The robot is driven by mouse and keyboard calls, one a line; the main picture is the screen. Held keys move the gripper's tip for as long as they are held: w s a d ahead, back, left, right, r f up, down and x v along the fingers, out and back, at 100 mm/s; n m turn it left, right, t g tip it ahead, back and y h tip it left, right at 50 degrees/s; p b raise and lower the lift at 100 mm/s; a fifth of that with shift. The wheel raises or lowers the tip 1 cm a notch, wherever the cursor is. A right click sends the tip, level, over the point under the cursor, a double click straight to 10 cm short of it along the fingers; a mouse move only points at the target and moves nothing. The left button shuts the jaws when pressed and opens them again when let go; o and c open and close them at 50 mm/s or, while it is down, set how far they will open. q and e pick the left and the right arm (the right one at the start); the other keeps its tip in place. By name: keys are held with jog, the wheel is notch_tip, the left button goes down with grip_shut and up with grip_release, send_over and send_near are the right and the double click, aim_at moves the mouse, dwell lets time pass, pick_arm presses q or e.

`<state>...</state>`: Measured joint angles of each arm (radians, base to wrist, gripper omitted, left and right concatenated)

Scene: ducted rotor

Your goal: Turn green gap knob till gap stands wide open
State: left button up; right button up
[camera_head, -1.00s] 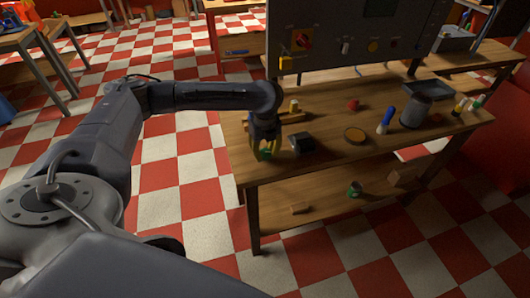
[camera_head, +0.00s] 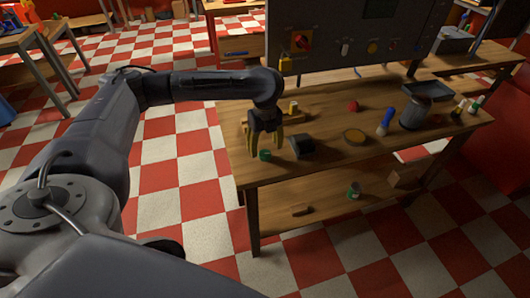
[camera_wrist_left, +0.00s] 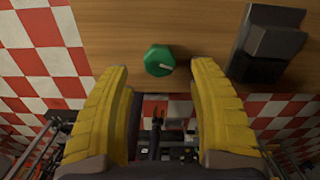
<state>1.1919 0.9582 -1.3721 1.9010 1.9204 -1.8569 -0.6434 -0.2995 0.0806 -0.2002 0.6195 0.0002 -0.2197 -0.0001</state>
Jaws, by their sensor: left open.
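The green knob (camera_head: 265,155) sits on the wooden workbench (camera_head: 330,165) near its front left corner. In the left wrist view the knob (camera_wrist_left: 159,61) shows its round green top with a pale pointer line aimed to the right. My left gripper (camera_head: 264,152) is open above the bench, close to the knob. Its yellow fingers (camera_wrist_left: 160,85) stand apart on either side of the knob's line in the wrist view, with nothing between them. Whether the fingertips touch the knob cannot be told. My right gripper is not in view.
A dark block-like device (camera_head: 302,145) stands just right of the knob. A round wooden-topped dish (camera_head: 355,137), a red item (camera_head: 352,106), a blue-handled tool (camera_head: 386,121) and a grey canister (camera_head: 415,114) stand farther right. A grey panel (camera_head: 350,40) rises at the back.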

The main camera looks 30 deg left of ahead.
aim_at(265, 154)
pick_arm(q)
notch_tip(265, 154, up, 8)
dwell(0.4)
jog(key=shift+f, duration=0.1)
